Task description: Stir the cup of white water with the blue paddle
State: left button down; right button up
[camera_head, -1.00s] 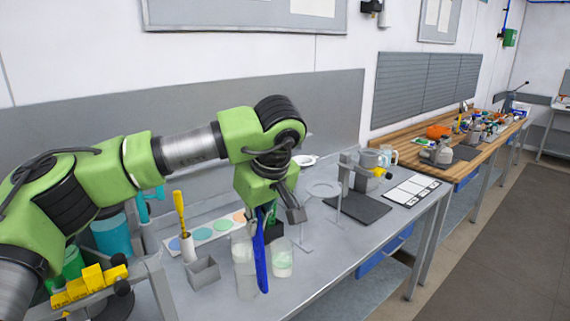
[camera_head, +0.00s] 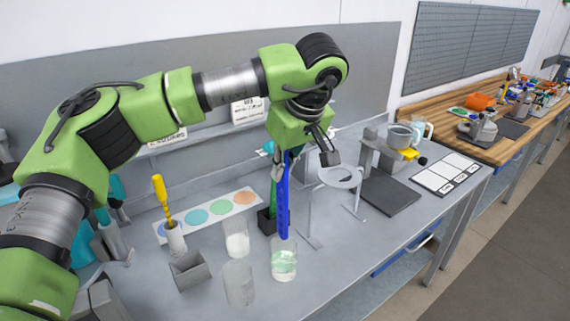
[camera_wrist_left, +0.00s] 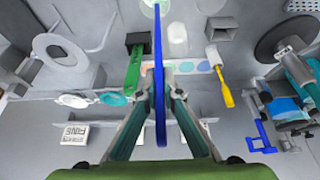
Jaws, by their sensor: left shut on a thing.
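My left gripper (camera_head: 300,152) is shut on the blue paddle (camera_head: 283,205), which hangs nearly upright; the left wrist view shows the paddle (camera_wrist_left: 158,60) between the fingers (camera_wrist_left: 160,93). The paddle's lower end is at the rim of a glass cup (camera_head: 283,268) with pale, greenish-white liquid. I cannot tell whether the tip is inside it. A second cup (camera_head: 236,244) with white contents stands to the left, behind. A third, clear cup (camera_head: 238,288) stands in front of that one. Which cup is the white water is not certain. My right gripper is out of view.
A green paddle (camera_wrist_left: 132,72) stands in a black holder (camera_head: 266,222) just behind the blue paddle. A yellow-handled tool (camera_head: 163,200) in a white holder and a grey box (camera_head: 188,270) stand left. A ring stand (camera_head: 340,178) is close on the right.

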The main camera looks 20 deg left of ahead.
aim_at(284, 191)
pick_arm(q)
jog(key=f+b, duration=0.1)
jog(key=f, duration=0.2)
jog(key=w+f+b, duration=0.1)
jog(key=f+b, duration=0.1)
jog(key=f, duration=0.1)
jog(key=shift+w, duration=0.1)
jog(key=shift+f+b, duration=0.3)
jog(key=shift+b, duration=0.2)
notch_tip(284, 191, down, 4)
jog(key=b, duration=0.2)
jog(key=shift+f+b, duration=0.15)
jog(key=shift+b, duration=0.15)
jog(key=shift+f+b, duration=0.95)
jog(key=shift+f, duration=0.55)
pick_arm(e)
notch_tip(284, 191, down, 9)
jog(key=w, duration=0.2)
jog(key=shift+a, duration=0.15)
pick_arm(q)
jog(key=shift+a, duration=0.1)
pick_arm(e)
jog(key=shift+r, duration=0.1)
